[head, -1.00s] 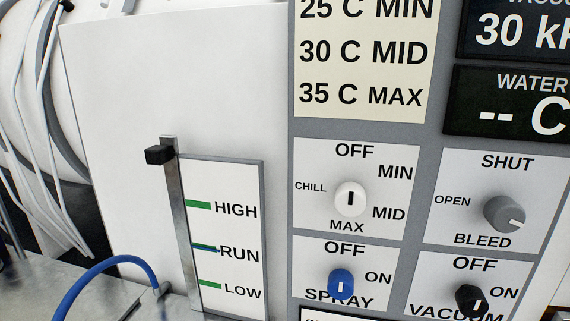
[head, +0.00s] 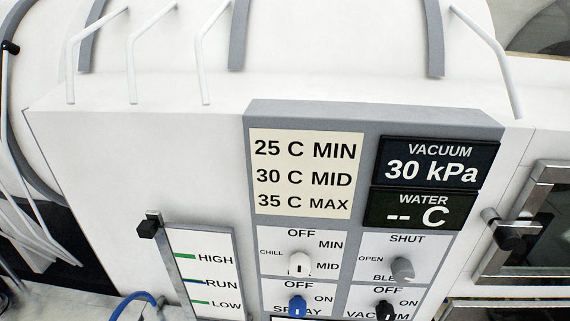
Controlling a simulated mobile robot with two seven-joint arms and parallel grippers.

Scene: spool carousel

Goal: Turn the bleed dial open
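The bleed dial (head: 402,269) is a grey round knob on a white plate at the lower right of the control panel. SHUT is printed above it, OPEN to its left, and the BLEED label below is partly covered by the knob. Its pointer mark is too small to read clearly now. The vacuum display (head: 431,165) reads 30 kPa, and the water display (head: 420,209) below it reads "-- C". Neither of my grippers is in view.
A white chill dial (head: 299,263), a blue spray knob (head: 298,305) and a black vacuum knob (head: 384,310) sit close around the bleed dial. A level gauge (head: 205,262) stands left. A framed door with a black-knobbed latch (head: 516,237) is at right.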

